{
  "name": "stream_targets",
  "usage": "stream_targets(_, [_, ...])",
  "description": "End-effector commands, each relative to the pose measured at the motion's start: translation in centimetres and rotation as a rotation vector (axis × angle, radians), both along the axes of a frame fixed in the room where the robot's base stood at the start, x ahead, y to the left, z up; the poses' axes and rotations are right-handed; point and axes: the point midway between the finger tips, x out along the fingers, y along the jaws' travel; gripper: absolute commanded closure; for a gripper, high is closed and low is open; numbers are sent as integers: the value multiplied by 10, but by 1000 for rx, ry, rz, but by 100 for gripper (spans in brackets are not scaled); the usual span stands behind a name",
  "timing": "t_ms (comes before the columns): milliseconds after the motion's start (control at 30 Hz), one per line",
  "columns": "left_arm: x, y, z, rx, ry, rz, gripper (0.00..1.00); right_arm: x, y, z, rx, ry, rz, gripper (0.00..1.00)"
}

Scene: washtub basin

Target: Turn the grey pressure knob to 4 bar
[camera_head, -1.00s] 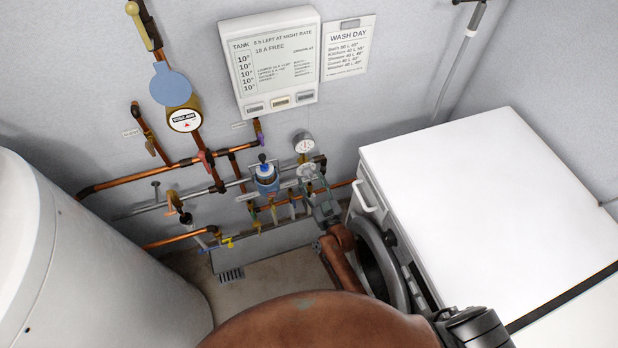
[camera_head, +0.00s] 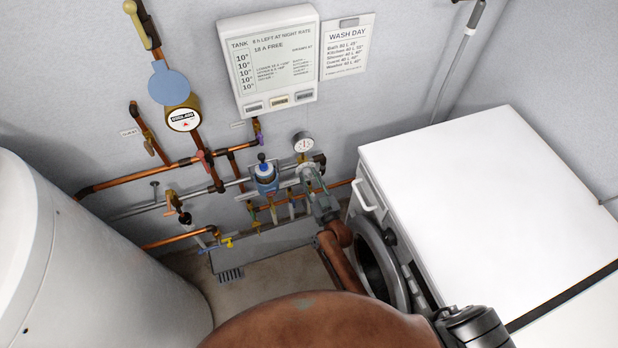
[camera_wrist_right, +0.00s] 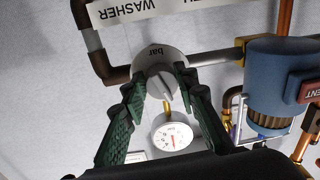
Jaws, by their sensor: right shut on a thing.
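The grey pressure knob (camera_wrist_right: 161,82) shows in the wrist view, on a round grey body marked "bar". My right gripper (camera_wrist_right: 160,90) is shut on it, one green-padded finger on each side. In the head view my right gripper (camera_head: 313,185) reaches the pipework at the knob, and mostly hides it. The round white pressure gauge (camera_head: 303,143) is just above the gripper. The gauge also shows in the wrist view (camera_wrist_right: 172,136), with a red needle; its reading is too small to tell. My left gripper is not in view.
A blue-bodied fitting (camera_head: 265,177) is left of the knob on the grey pipe. Several small valves hang below. The white washing machine (camera_head: 490,190) stands close on the right, and a white tank (camera_head: 60,260) on the left. A tank panel (camera_head: 270,62) hangs above.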

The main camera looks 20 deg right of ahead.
Motion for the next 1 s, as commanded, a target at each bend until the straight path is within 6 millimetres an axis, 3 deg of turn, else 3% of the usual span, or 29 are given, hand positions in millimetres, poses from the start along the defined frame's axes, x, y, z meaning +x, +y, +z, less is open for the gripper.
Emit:
stream_targets(467, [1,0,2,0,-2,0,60,0,1,0,91,4,1,97])
stream_targets(1000, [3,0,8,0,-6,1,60,0,3,-1,497,19,1,97])
